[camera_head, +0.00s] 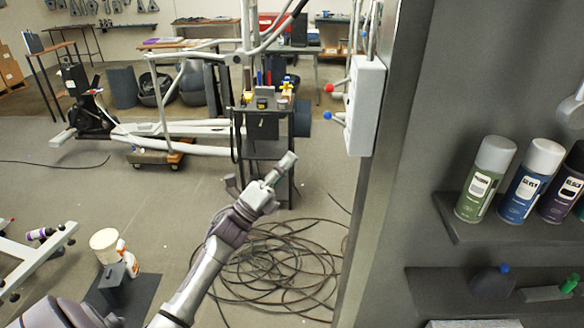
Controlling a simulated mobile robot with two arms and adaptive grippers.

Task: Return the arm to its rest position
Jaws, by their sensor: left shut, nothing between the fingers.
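My left arm comes in from the lower left and reaches up toward the middle of the picture. My left gripper (284,166) is at its end, shut and empty, in front of a small dark tool cart (265,150). It seems to touch nothing. My right gripper is not in view.
A grey cabinet at right holds spray cans (486,178) on a shelf (470,222); its edge stands right of my arm. Coiled black cable (285,265) lies on the floor. A white bucket (104,244) and a white elliptical frame (190,128) are at left.

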